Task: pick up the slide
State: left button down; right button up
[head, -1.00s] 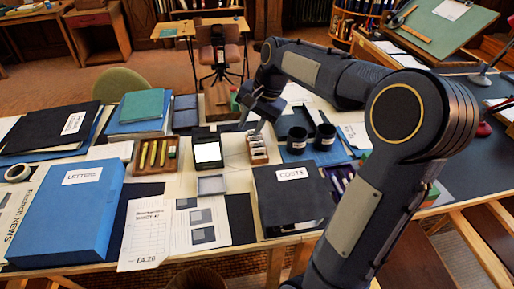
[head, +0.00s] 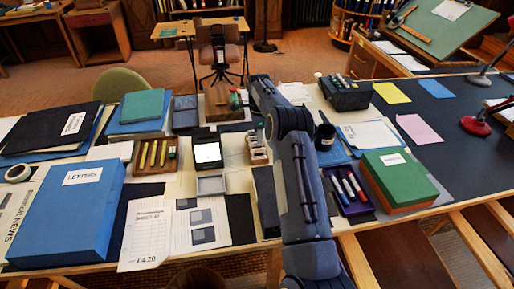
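A small wooden rack (head: 258,149) holds several pale, white-edged pieces that look like mounted slides. It stands mid-table, just left of my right arm. I cannot single out one slide among them. A black viewer (head: 207,136) with a bright white screen stands left of the rack. My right gripper (head: 266,128) is over the far edge of the rack, mostly hidden by its own wrist and forearm. I cannot tell its finger opening or whether it touches a piece. My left gripper is out of view.
A wooden tray of yellow sticks (head: 155,156) lies left of the viewer, and a shallow grey tray (head: 211,185) in front of it. A blue LETTERS box (head: 70,208) lies left.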

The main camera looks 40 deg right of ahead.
aim_at(257, 147)
jog(key=f, duration=0.4)
jog(key=shift+w+a+f+p, duration=0.1)
jog(key=shift+w+f+p, duration=0.1)
jog(key=shift+w+p, duration=0.15)
jog(key=shift+c, duration=0.3)
grip_shut()
